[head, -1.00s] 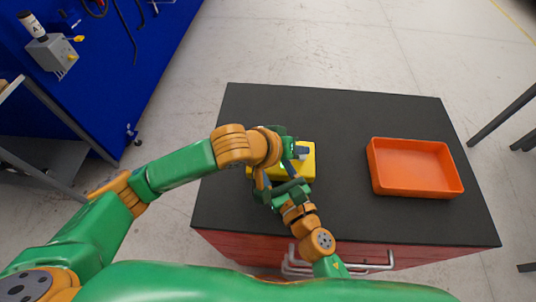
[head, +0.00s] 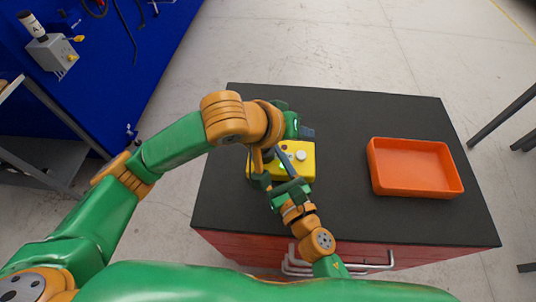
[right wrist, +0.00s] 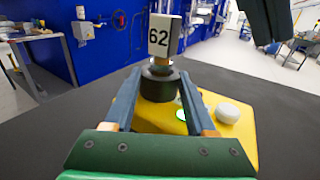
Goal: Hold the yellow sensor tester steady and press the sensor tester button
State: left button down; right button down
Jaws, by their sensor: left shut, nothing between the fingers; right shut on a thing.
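The yellow sensor tester (head: 295,173) lies on the black tabletop, partly covered by my arms. Its white round button (head: 300,156) is uncovered and also shows in the right wrist view (right wrist: 228,113). A small green light (right wrist: 182,114) glows beside it. My right gripper (head: 273,166) reaches over the tester from the front. In the right wrist view its fingers are shut around a black round sensor (right wrist: 158,84) with a "62" tag, standing on the tester. My left gripper (head: 307,132) is shut and empty, above the tester's back edge, apart from the button.
An orange tray (head: 414,170), empty, stands on the right of the black tabletop (head: 345,215). The table between tester and tray is clear. A blue panel with a grey device (head: 53,54) and a grey shelf are off to the left.

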dwell(0.3)
jog(key=shift+c, duration=0.7)
grip_release()
